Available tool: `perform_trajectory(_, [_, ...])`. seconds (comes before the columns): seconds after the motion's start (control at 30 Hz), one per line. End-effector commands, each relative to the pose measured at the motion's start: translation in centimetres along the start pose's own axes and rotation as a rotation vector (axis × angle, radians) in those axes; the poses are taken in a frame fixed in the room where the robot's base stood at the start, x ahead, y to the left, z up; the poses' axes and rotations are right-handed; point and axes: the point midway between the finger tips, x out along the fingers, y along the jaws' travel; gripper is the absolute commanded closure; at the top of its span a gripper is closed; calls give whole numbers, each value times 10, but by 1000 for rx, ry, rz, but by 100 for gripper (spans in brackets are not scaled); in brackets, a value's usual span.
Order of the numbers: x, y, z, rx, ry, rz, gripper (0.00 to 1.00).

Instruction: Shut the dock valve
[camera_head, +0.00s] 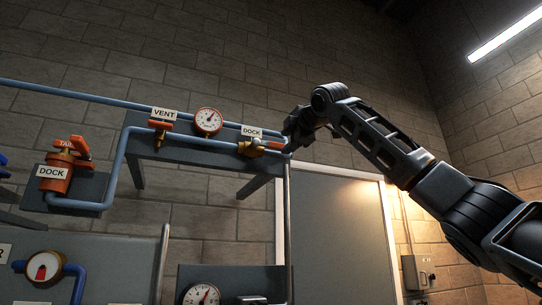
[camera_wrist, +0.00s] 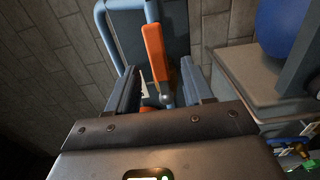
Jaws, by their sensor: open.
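The dock valve (camera_head: 250,149) has a brass body and an orange lever (camera_head: 270,143). It sits on the blue pipe below a white DOCK label (camera_head: 251,131). The lever lies roughly along the pipe, pointing right. My gripper (camera_head: 291,143) is at the lever's right end. In the wrist view the orange lever (camera_wrist: 155,52) shows between the two fingers of my gripper (camera_wrist: 160,78), which stand apart on either side of it. Whether the fingers touch it I cannot tell. The brass body is mostly hidden in the wrist view.
The vent valve (camera_head: 161,126) and a round gauge (camera_head: 208,120) are left on the same shelf. A gauge (camera_head: 202,295) is below. A grey door (camera_head: 340,235) is behind at right.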

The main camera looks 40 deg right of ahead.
Motion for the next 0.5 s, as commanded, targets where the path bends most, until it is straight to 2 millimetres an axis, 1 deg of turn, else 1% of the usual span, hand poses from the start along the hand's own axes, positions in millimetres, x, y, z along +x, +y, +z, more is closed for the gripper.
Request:
perform_trajectory(0.07, [1, 3, 1, -5, -5, -1, 49])
perform_trajectory(0.17, [11, 4, 1, -5, -5, -3, 49])
perform_trajectory(0.5, [61, 5, 1, -3, -4, -2, 49])
